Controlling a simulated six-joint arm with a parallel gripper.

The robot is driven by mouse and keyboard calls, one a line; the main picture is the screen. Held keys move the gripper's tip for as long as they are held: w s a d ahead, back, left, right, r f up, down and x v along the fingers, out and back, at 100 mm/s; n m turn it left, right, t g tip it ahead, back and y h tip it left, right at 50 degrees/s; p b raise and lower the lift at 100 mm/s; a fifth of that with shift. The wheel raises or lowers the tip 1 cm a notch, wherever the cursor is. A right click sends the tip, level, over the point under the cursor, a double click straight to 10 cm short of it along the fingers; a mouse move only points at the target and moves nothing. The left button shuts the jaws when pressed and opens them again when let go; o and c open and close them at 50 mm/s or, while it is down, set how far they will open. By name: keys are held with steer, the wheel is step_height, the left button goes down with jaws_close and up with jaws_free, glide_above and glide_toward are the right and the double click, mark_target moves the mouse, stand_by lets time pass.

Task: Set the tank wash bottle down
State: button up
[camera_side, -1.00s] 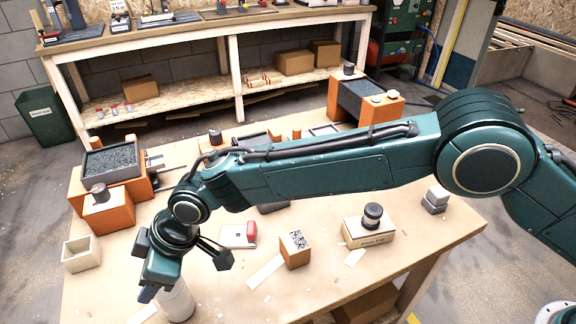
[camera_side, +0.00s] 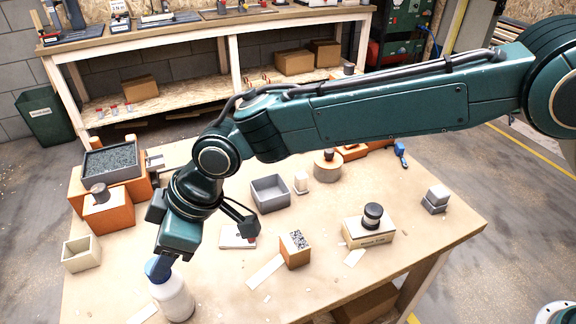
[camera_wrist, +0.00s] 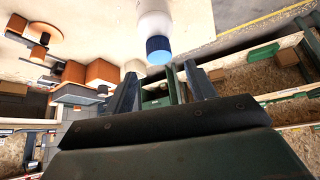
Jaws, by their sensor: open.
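The tank wash bottle, white with a blue cap, stands upright on the tabletop near the front left edge in the side view (camera_side: 173,300). In the wrist view the bottle (camera_wrist: 154,24) shows at the top, its blue cap towards me. My gripper (camera_wrist: 162,82) is open, with one finger on each side in the wrist view and nothing between them. The cap lies just past the fingertips, apart from them as far as I can tell. In the side view my gripper (camera_side: 163,264) is right above the cap and hides part of it.
A cream open box (camera_side: 80,254) and an orange block (camera_side: 109,212) are left of the bottle. An orange box with a speckled top (camera_side: 295,252), a grey open bin (camera_side: 270,194) and a cream block with a black knob (camera_side: 368,232) stand to the right.

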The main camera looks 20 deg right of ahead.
steer(key=shift+v, duration=1.8)
steer(key=d+r+m+t+h, duration=0.15)
steer(key=d+r, duration=0.25)
steer(key=d, duration=0.6)
steer(key=d+r+m, duration=0.3)
steer(key=d+r, duration=0.2)
steer(key=d, duration=0.5)
steer(key=d+r+m+t+h, duration=0.15)
steer(key=d+r, duration=0.25)
steer(key=d, duration=0.5)
steer(key=s+d+f+m+h, duration=0.3)
steer(key=s+d+m, duration=0.5)
steer(key=s+d, duration=1.3)
steer(key=shift+s+d+t, duration=0.3)
steer(key=shift+d, duration=0.2)
